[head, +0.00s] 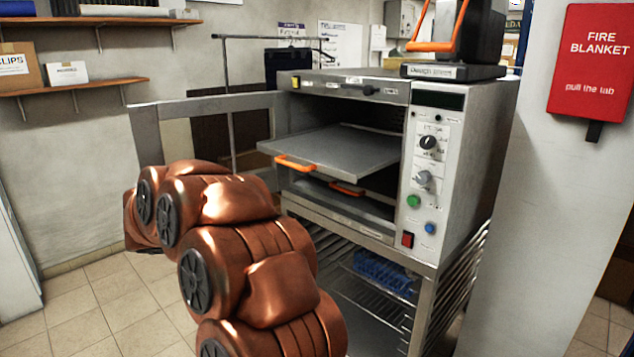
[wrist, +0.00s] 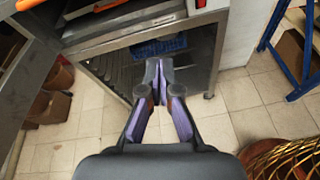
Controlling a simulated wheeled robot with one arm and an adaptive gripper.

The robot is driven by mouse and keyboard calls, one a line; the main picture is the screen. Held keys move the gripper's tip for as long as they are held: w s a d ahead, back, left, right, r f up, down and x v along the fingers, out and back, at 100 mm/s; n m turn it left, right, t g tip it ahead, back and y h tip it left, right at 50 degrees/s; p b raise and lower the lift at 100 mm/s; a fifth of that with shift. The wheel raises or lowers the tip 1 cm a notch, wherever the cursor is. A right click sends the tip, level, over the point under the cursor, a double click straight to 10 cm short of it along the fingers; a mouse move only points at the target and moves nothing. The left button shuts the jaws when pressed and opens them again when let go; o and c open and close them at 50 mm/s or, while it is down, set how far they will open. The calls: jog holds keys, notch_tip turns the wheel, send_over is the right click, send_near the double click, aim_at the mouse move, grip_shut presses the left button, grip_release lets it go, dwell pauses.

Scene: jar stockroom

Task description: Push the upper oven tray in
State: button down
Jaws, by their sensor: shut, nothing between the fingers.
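The oven (head: 462,170) stands on a metal rack stand with its front open. The upper oven tray (head: 345,150) is a flat grey sheet sticking well out of the oven, with an orange handle (head: 295,163) on its front edge. A lower tray's orange handle (head: 347,188) shows further in, beneath the upper tray. In the wrist view my gripper (wrist: 157,68) is shut and empty, in front of the stand and below the oven's front edge. In the head view my arm is left of the tray, and my gripper is not visible there.
The oven door (head: 172,128) is swung open to the left. The stand (head: 388,250) below holds a blue item (head: 384,272). A fire blanket box (head: 600,62) hangs on the right wall. The tiled floor (wrist: 243,103) is open in front of the stand.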

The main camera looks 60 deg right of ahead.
jog(key=w+d+r+n+h, duration=0.3)
jog(key=w+d+r+h, duration=0.1)
jog(key=d, duration=0.5)
jog(key=p+x, duration=0.2)
jog(key=x, duration=1.1)
jog(key=shift+s+d+f+g, duration=0.15)
jog(key=shift+s+d+g, duration=0.1)
jog(key=shift+g, duration=0.15)
jog(key=shift+s+d, duration=0.1)
